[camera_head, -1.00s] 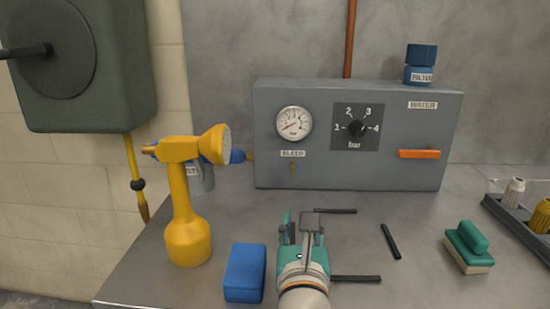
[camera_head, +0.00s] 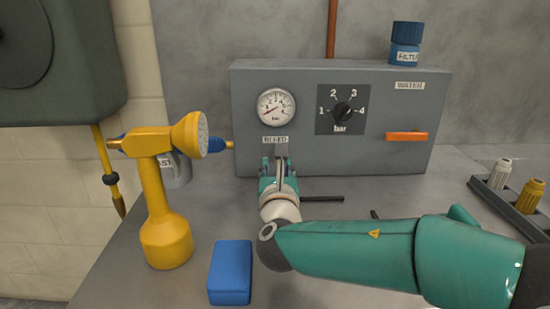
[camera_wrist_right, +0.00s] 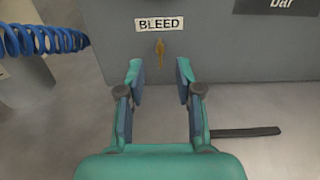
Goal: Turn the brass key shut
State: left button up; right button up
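The brass key (camera_wrist_right: 160,53) sits on the front of the grey panel box, just under the BLEED label (camera_wrist_right: 159,24), in the right wrist view. It looks upright, its flat hanging down. In the head view my right gripper (camera_head: 279,158) covers it, below the BLEED label (camera_head: 275,139). In the right wrist view my right gripper (camera_wrist_right: 158,75) is open, its two fingers apart with nothing between them. The key shows just beyond the fingertips, between them in the picture; I see no contact. My left gripper is not in view.
The grey panel box (camera_head: 210,105) carries a gauge (camera_head: 276,107), a bar dial (camera_head: 343,115) and an orange handle (camera_head: 406,136). A yellow sprayer (camera_head: 165,210) stands left, with a blue coiled hose (camera_wrist_right: 45,40) near the gripper. A blue block (camera_head: 230,272) lies in front.

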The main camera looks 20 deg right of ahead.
jog(key=shift+x, duration=2.35)
grip_shut()
